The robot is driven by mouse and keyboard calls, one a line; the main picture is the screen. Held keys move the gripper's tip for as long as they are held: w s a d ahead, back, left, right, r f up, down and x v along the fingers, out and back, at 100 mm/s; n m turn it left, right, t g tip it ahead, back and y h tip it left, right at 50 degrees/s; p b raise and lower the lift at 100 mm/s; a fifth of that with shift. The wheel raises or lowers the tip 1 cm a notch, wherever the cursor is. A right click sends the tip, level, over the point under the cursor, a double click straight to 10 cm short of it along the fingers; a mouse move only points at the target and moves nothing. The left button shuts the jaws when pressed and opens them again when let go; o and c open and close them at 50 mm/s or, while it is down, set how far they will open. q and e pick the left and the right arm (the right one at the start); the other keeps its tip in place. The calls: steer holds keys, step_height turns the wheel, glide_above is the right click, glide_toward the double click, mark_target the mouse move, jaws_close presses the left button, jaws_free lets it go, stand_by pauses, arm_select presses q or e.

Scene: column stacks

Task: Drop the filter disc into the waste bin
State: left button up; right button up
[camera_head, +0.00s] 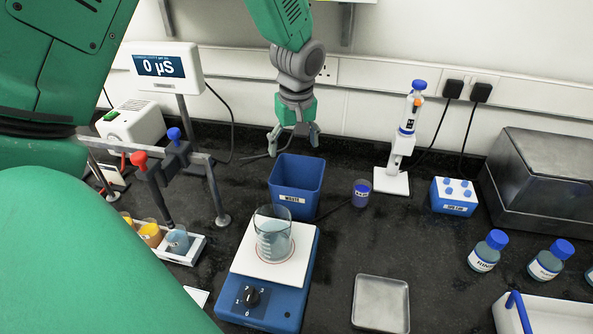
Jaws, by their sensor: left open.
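The blue waste bin (296,201), labelled WASTE, stands upright behind the hotplate near the middle of the bench. My left gripper (293,143) hangs just above and behind the bin's opening. Its fingers are spread, and I see nothing held between them. I cannot make out the filter disc anywhere in this view. The inside of the bin shows only in part, and its floor is hidden. My right gripper is not in view.
A beaker of liquid (273,236) stands on the blue hotplate (276,293) in front of the bin. A small blue-labelled jar (361,193) is right of the bin. A metal tray (381,304) lies at the front. A probe stand (219,194) stands left.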

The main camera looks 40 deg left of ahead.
arm_select(q)
step_height(320, 180, up, 6)
steer(key=shift+s+d+r, duration=0.15)
steer(key=shift+d+r, duration=0.1)
steer(key=shift+d, duration=0.1)
stand_by(0.4)
